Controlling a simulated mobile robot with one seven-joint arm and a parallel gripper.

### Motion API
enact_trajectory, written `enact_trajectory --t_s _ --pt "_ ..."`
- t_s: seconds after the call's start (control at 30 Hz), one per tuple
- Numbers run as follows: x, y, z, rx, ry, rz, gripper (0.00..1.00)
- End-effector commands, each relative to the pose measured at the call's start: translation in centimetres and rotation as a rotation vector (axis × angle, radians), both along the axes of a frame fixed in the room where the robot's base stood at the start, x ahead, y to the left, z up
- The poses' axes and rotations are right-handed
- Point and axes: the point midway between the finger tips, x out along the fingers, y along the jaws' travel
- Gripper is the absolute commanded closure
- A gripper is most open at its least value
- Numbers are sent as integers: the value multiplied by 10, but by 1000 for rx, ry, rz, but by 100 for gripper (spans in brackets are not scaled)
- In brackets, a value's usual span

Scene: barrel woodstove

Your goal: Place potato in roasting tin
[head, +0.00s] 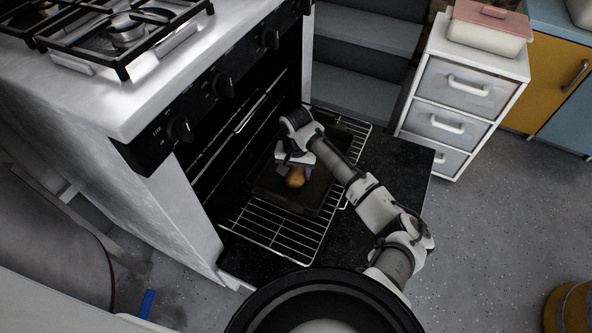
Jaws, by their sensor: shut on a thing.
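The potato (295,178) is brown and rounded, in the middle of the head view. My gripper (294,166) is shut on it, with the fingers partly hidden by the wrist. The roasting tin (308,204) is dark and rectangular and sits on a wire oven rack. The potato shows over the tin's area; I cannot tell whether it touches the tin's floor. My arm hides part of the tin's right side.
The wire rack (270,231) is pulled out over the open black oven door (399,190). The stove (110,60) with gas burners stands at left. A white drawer unit (463,90) stands at right, with a pink-lidded dish (490,25) on top.

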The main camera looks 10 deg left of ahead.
Motion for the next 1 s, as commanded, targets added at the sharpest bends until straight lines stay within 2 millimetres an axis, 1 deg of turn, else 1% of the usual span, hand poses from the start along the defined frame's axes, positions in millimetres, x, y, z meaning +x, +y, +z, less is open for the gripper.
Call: enact_trajectory --t_s 0.07,0.1,0.23,0.5,0.6,0.67,0.77,1.0 --pt "0 0 -2 1 1 0 72" --pt "0 0 -2 1 0 0 43" --pt "0 0 -2 0 0 0 26" --pt "0 0 -2 0 0 0 26" --pt "0 0 2 -1 -1 0 26" --pt "0 1 10 2 0 0 26" --pt "0 1 29 3 -1 1 26" --pt "0 1 82 3 -1 1 26"
